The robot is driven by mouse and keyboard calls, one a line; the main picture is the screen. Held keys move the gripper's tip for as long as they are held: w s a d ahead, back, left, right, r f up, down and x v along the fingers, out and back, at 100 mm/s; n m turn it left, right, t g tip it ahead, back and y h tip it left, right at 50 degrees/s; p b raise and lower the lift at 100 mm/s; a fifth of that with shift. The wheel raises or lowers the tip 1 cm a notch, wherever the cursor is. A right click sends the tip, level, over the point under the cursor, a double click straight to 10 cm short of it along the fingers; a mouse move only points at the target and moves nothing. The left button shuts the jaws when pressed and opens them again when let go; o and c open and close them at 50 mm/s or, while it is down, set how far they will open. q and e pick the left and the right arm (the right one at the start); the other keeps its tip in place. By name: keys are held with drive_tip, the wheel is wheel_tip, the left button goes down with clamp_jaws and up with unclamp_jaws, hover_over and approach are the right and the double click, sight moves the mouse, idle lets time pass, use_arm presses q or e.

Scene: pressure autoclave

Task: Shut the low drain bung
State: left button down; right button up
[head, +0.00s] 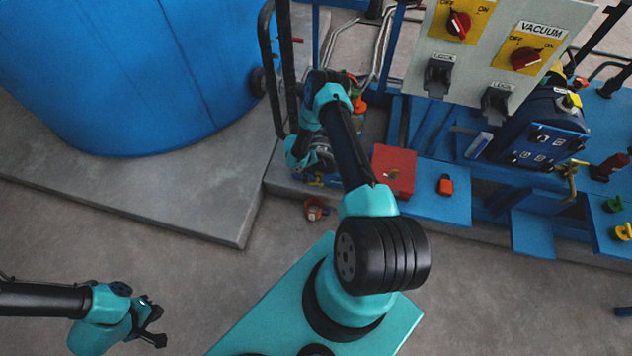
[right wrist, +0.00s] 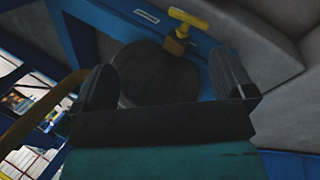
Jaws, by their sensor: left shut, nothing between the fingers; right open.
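In the right wrist view a yellow T-handled valve (right wrist: 187,20) sits on a blue frame beside a dark round disc (right wrist: 150,85). I cannot tell for sure which part is the low drain bung. My right gripper (right wrist: 163,60) is open, its two dark fingers on either side of the disc in the picture, with nothing visible held. In the head view my right arm reaches to the low edge by the blue frame, and its gripper is largely hidden there. My left gripper (head: 155,328) is shut and empty over bare floor at the lower left.
A large blue tank (head: 130,70) stands on a concrete plinth (head: 215,205) at the left. A red box (head: 393,170), an orange padlock (head: 445,185) and a switch panel (head: 485,60) are to the right. A small orange-brown item (head: 316,209) lies on the floor. Floor at lower left is clear.

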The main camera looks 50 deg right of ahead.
sight(316, 182)
drive_tip(key=w+r+m, duration=0.1)
drive_tip(key=m, duration=0.1)
drive_tip(key=w+r+m+t+y, duration=0.1)
drive_tip(key=m, duration=0.1)
drive_tip(key=w+r+m+y, duration=0.1)
drive_tip(key=shift+w+r+m, duration=0.1)
drive_tip(key=shift+w+m, duration=0.15)
drive_tip(key=shift+m, duration=0.15)
drive_tip(key=x, duration=1.7)
drive_tip(key=shift+w+f, duration=0.2)
drive_tip(key=shift+c, duration=0.2)
drive_tip(key=c, duration=0.8)
drive_tip(key=shift+c, duration=0.2)
